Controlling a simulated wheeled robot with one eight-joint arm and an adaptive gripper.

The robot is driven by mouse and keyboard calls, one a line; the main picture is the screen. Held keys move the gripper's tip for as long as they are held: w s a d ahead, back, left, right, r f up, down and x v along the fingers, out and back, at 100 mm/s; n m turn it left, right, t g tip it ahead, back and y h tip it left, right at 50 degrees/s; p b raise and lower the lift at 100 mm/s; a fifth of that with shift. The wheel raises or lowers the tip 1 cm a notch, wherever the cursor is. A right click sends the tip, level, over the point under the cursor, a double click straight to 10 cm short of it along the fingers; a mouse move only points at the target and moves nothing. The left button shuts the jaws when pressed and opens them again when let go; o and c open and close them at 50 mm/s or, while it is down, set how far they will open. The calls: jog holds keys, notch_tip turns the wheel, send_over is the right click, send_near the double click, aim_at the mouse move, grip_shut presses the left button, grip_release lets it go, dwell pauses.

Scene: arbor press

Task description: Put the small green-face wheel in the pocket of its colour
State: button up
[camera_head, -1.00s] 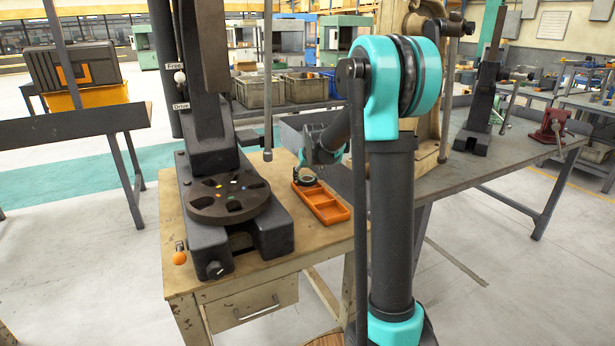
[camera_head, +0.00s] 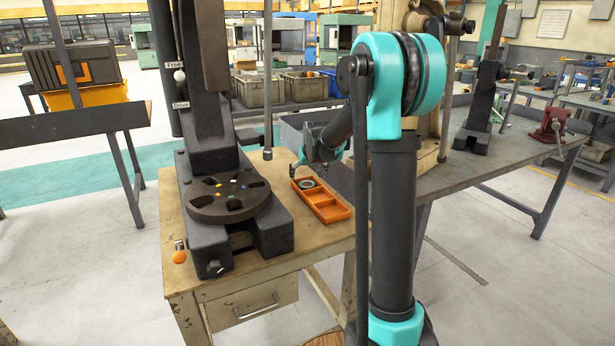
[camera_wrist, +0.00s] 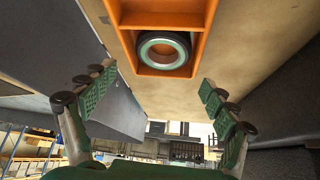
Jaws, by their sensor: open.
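The small green-face wheel (camera_wrist: 164,50) lies flat in the end compartment of the orange tray (camera_wrist: 113,12) in the wrist view. In the head view the wheel (camera_head: 307,184) shows as a small ring in the far end of the tray (camera_head: 338,217). My gripper (camera_wrist: 152,96) is open and empty, its fingers spread wide to either side below the wheel and apart from it. In the head view my gripper (camera_head: 298,170) is small and partly hidden by the arm, above the tray's far end. The press's dark round plate (camera_head: 228,216) has several notches and coloured marks.
The arbor press (camera_head: 207,130) stands at the left of the wooden bench (camera_head: 262,280), with a hanging rod (camera_head: 267,120) near the tray. An orange ball knob (camera_head: 179,257) is at the bench's left. The tray's nearer compartments look empty.

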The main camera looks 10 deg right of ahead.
jog(key=v, duration=1.1)
jog(key=shift+r, duration=0.1)
